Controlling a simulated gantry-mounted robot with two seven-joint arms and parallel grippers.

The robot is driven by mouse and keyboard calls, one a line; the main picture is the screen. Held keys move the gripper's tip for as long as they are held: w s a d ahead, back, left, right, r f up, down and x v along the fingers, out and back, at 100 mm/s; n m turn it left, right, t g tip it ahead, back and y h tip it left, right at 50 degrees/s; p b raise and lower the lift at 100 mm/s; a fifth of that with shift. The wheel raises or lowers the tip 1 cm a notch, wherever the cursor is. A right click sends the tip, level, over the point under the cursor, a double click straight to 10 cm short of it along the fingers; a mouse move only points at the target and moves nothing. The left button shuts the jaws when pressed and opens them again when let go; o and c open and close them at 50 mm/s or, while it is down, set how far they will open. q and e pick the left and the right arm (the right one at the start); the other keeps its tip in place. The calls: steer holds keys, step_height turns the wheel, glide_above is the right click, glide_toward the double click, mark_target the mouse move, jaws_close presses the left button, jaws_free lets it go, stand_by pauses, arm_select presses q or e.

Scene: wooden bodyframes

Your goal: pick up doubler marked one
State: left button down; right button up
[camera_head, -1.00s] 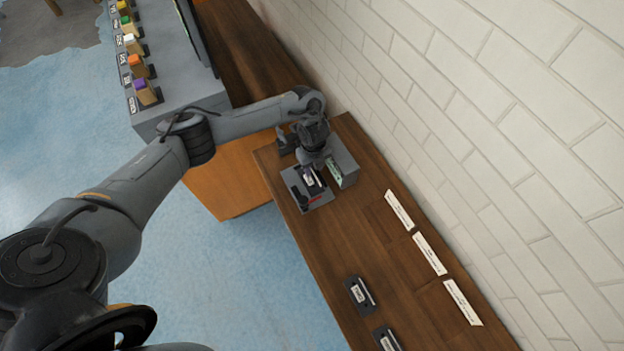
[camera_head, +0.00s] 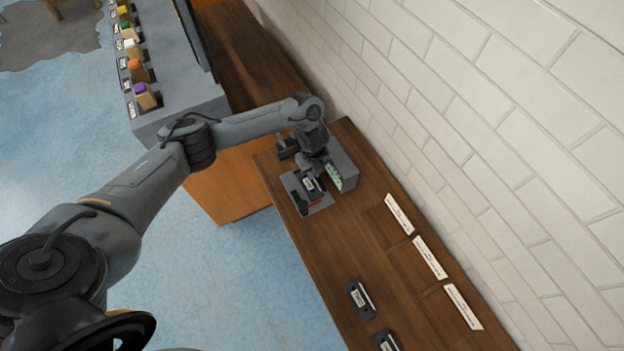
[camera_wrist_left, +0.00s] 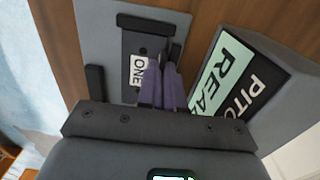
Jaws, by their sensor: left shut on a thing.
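The doubler marked ONE (camera_wrist_left: 136,45) is a dark plate with a white label, lying on a grey pad in the left wrist view. In the head view the doubler (camera_head: 311,184) shows at the far end of the wooden bench. My left gripper (camera_wrist_left: 162,72) has purple fingers close together, shut on the doubler's upright part beside the label; the exact contact is partly hidden. In the head view my left gripper (camera_head: 313,176) reaches down over the pad. No lift off the pad can be made out. My right gripper is not in view.
A grey box (camera_head: 344,168) with a sign reading PITCH stands close beside the pad. More labelled dark pieces (camera_head: 360,298) lie at the near end of the bench. White label strips (camera_head: 429,255) lie along the wall side. The middle of the bench is clear.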

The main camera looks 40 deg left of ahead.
arm_select(q)
steer(key=shift+r, duration=0.15)
steer(key=shift+r, duration=0.6)
steer(key=r, duration=0.2)
steer(key=d+r+p, duration=0.1)
steer(key=shift+d+r, duration=0.15)
steer(key=shift+r, duration=0.25)
steer(key=s+d+r+p, duration=0.1)
steer(key=d+r+p, duration=0.9)
steer(key=r, duration=0.1)
steer(key=shift+s+r+p, duration=0.3)
steer(key=shift+s+r, duration=0.05)
steer(key=shift+r, duration=0.05)
steer(key=shift+w+d, duration=0.1)
steer(key=shift+d, duration=0.05)
